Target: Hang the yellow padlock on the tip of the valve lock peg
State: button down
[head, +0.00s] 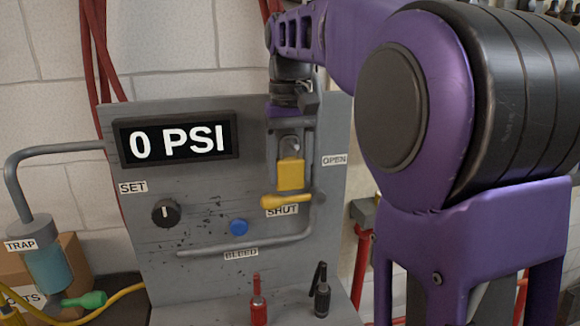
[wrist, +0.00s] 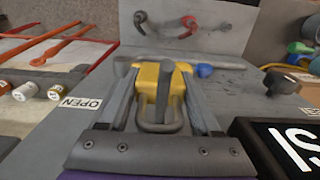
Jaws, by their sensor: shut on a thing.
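The yellow padlock (head: 291,174) hangs upright with its grey shackle on top, between the two fingers of my gripper (head: 290,182), which is shut on it. In the wrist view the padlock (wrist: 149,79) lies between the fingers of my gripper (wrist: 158,84), its shackle toward the camera. The yellow valve handle (head: 286,200) is just below the padlock in the head view, at the SHUT label. I cannot clearly make out the valve lock peg; the padlock and fingers cover that part of the panel. I cannot tell whether the shackle touches a peg.
The grey panel carries a 0 PSI display (head: 178,142), a black knob (head: 166,212), a blue button (head: 238,227) and a grey pipe (head: 250,247). A red lever (head: 258,300) and a black lever (head: 321,292) stand below. A TRAP canister (head: 48,262) is at left.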

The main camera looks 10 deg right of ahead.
dwell(0.4)
grip_release()
jog(key=shift+r, duration=0.15)
